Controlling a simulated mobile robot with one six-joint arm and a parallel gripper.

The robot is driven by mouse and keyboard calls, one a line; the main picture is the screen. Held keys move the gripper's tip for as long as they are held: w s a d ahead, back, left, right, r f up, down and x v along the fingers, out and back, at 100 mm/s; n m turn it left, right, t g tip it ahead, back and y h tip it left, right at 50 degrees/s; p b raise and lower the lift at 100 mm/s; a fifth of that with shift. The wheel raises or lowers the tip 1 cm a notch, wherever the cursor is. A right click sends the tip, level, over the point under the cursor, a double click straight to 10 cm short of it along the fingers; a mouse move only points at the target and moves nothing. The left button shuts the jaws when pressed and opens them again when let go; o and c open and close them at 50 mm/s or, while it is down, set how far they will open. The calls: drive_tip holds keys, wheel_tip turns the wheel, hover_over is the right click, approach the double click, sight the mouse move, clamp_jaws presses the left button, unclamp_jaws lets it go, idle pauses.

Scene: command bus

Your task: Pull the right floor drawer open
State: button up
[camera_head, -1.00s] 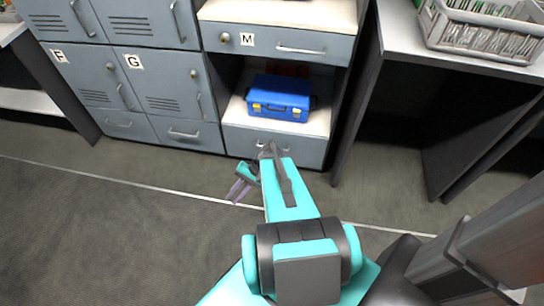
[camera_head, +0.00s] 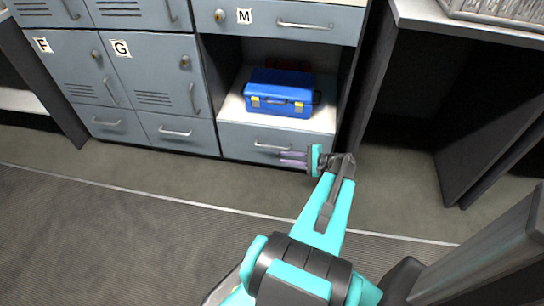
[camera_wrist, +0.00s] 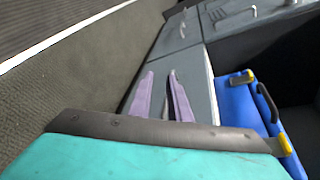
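The right floor drawer (camera_head: 240,142) is the grey drawer at the bottom of the right-hand cabinet column, below the blue case. It looks shut. Its bar handle (camera_head: 273,146) runs level across the front. My gripper (camera_head: 281,158) is in front of the drawer's right half, with its purple fingers pointing left, near the handle's right end. In the wrist view the fingers (camera_wrist: 160,75) are apart, with the grey drawer front (camera_wrist: 196,72) just beyond them. I cannot tell whether they touch the handle, which the fingers partly hide there.
A blue case (camera_head: 280,92) stands on the shelf above the drawer. Lockers F (camera_head: 75,66) and G (camera_head: 155,70), with shut floor drawers below, are to the left. A dark-sided desk (camera_head: 480,110) stands at right. The floor before the drawers is clear.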

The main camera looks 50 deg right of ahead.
drive_tip(key=m+t+h+b, duration=0.1)
drive_tip(key=b, duration=0.1)
approach(274, 147)
drive_tip(key=s, duration=0.3)
drive_tip(key=shift+s+d+t+h, duration=0.3)
drive_tip(key=shift+b+x, duration=1.8)
drive_tip(key=shift+x, duration=5.15)
clamp_jaws()
